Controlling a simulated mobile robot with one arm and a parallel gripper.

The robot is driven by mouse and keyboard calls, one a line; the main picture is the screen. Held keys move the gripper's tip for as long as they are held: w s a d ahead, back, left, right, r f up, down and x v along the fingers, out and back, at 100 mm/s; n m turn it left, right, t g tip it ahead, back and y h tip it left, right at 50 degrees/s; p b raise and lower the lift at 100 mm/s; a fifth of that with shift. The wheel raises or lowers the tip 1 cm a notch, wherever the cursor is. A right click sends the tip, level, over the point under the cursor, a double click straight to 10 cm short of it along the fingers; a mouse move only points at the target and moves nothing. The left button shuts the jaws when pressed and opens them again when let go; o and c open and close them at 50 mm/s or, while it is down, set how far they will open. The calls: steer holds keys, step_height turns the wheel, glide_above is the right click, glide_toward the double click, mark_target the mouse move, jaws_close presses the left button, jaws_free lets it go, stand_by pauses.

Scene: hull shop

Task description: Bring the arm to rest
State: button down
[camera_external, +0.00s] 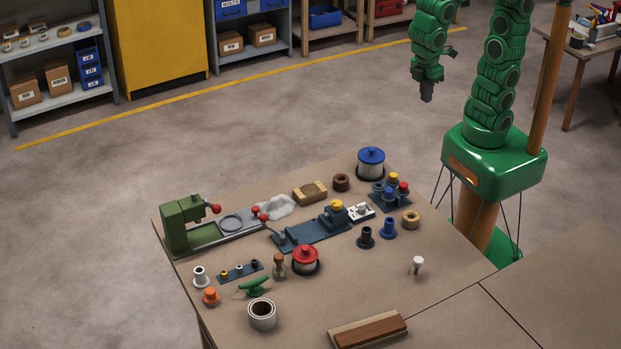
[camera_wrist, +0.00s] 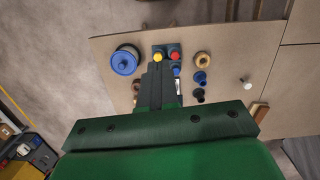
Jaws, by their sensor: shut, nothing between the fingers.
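My gripper (camera_external: 427,92) hangs from the green arm, pointing down, high up and beyond the far edge of the workbench (camera_external: 370,290). Its fingers are dark and shut, with nothing held. In the wrist view my gripper (camera_wrist: 160,72) reaches up the middle, in front of part of the bench and some small parts. The gripper is apart from everything on the bench. The green arm is bent, rising out of the top of the external view, so part of it is hidden.
A blue-lidded pot (camera_external: 371,163) stands near the bench's far corner, beside a rack of coloured plugs (camera_external: 390,198). A green press (camera_external: 185,222), a red-lidded pot (camera_external: 305,260) and several small parts fill the left half. A wooden post (camera_external: 550,75) rises near the arm. Open floor surrounds the gripper.

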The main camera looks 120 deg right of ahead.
steer(key=s+d+f, duration=0.1)
steer(key=s+f, duration=0.1)
steer(key=s, duration=0.5)
steer(key=s+d+f, duration=0.1)
steer(key=s+f, duration=0.1)
steer(key=s, duration=0.6)
steer(key=w+f+n+t+y, duration=0.1)
steer(key=w+f+t, duration=0.2)
steer(key=w, duration=5)
steer(key=w+d+f+t, duration=0.1)
steer(key=w+f, duration=0.4)
steer(key=w, duration=0.3)
steer(key=w+d+f+t, duration=0.1)
steer(key=w+f, duration=0.3)
steer(key=w, duration=0.4)
steer(key=shift+n, duration=0.3)
steer(key=shift+s+d+f, duration=0.1)
steer(key=shift+s+f, duration=0.05)
steer(key=shift+f, duration=2.4)
steer(key=shift+s+f, duration=0.15)
steer(key=shift+f, duration=2.4)
steer(key=shift+s, duration=0.15)
